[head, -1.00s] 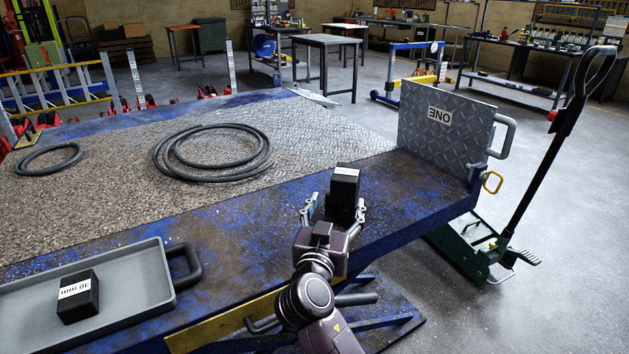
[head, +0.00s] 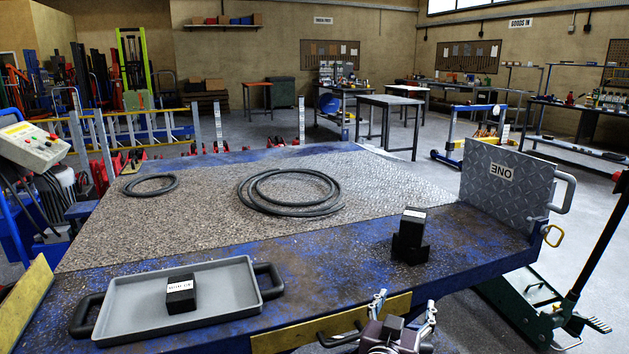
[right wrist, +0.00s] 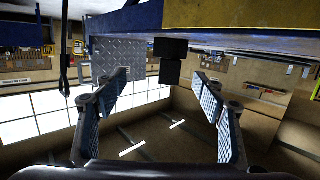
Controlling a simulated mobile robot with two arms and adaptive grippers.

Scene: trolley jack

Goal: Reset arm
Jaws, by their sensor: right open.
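My right gripper (head: 404,303) is at the bottom of the head view, just off the near edge of the blue lift table (head: 330,240). Its fingers are spread and nothing is between them. They also show wide apart in the right wrist view (right wrist: 165,92). A black block with a white label on top (head: 411,226) stands on the table beyond the gripper, apart from it. A wider black piece (head: 409,252) is at its foot. The dark block shows upside down in the right wrist view (right wrist: 170,48). My left gripper is not in view.
A grey tray (head: 130,310) holding another labelled black block (head: 181,294) lies at the near left. Two coils of black hose (head: 290,208) (head: 150,185) lie on the table's textured top.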

